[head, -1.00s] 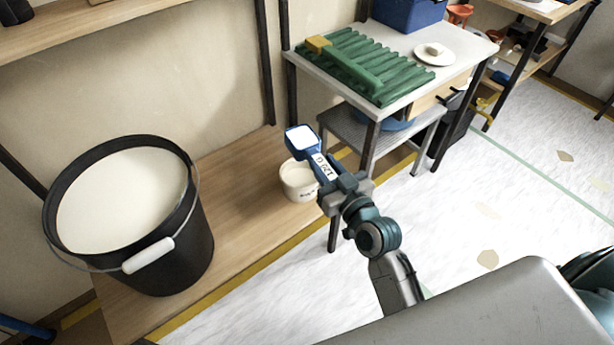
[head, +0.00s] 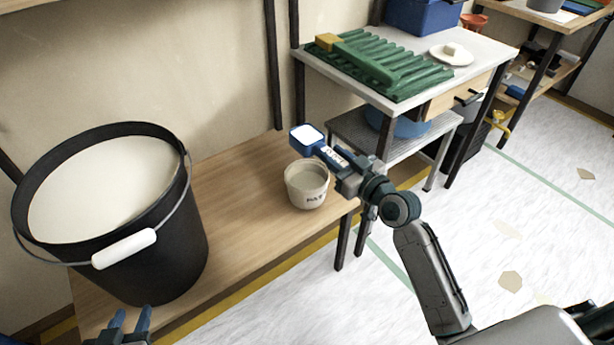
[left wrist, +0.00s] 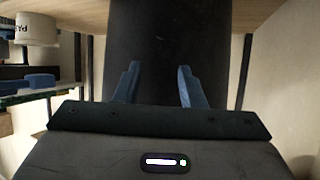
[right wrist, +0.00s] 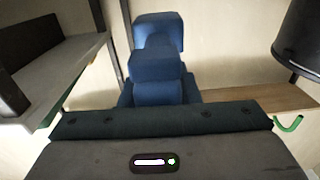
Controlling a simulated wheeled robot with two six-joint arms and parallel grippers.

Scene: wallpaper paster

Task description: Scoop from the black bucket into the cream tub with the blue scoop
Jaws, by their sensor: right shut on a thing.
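The black bucket (head: 175,245) stands at the left of the wooden shelf, filled with a cream-white substance, its wire handle hanging at the front. The smaller cream tub (head: 306,192) stands upright to its right; I cannot tell how full it is. My right gripper (head: 350,172) is shut on the blue scoop (head: 307,138). The scoop's cup holds white stuff and is beyond and above the tub's rim. The scoop also shows in the right wrist view (right wrist: 158,35). My left gripper (head: 131,318) is open and empty, low in front of the bucket; its fingers (left wrist: 155,86) point at the bucket's dark wall.
A white side table (head: 325,68) with a green ridged rack (head: 390,65) and a small plate (head: 451,56) stands right of the tub. A grey stool (head: 360,130) is beneath it. The shelf board (head: 240,220) between bucket and tub is clear.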

